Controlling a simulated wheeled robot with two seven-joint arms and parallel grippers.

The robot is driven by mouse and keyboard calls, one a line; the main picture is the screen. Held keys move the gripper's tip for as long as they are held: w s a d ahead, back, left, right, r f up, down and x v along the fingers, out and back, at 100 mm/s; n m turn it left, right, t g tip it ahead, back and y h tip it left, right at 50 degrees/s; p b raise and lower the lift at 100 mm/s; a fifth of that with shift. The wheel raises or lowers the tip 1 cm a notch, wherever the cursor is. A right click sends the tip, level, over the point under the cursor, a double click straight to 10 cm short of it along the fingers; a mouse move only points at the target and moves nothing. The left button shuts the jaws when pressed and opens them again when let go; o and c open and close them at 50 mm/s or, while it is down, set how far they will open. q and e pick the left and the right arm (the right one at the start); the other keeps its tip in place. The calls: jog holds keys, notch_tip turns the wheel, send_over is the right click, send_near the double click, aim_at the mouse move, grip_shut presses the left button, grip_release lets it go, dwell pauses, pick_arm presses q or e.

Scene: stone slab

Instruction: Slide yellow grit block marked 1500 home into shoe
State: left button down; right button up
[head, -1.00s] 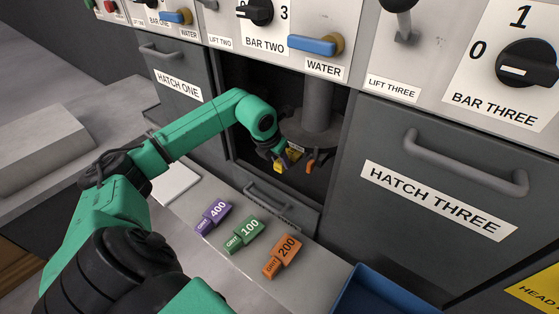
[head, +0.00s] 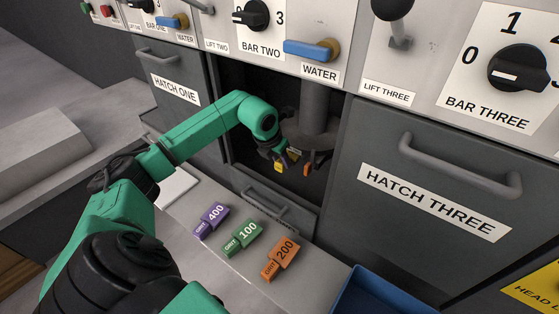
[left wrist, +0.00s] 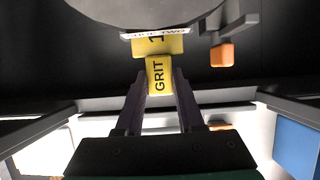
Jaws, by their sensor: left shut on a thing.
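The yellow grit block (left wrist: 159,76) is held between the two fingers of my left gripper (left wrist: 160,92). In the left wrist view its near half reads GRIT, and its far half, with a 1 showing, reaches under the white label of the shoe (left wrist: 160,33) below the round grey head. The rest of its number is hidden. I cannot tell how deep it sits. In the head view the yellow block (head: 278,167) and my left gripper (head: 282,160) are inside the open middle hatch, beneath the round head (head: 310,134). My right gripper is not in view.
An orange piece (left wrist: 222,55) hangs beside the shoe. Purple 400 (head: 211,219), green 100 (head: 243,238) and orange 200 (head: 281,259) blocks lie on the ledge before the hatch. A blue tray (head: 345,305) is at front right. Hatch three (head: 430,200) is closed.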

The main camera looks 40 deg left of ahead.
pick_arm(q)
jog(key=shift+w+r, duration=0.1)
jog(key=shift+w, duration=1.2)
jog(key=shift+c, duration=2.2)
grip_release()
jog(key=shift+p, duration=0.3)
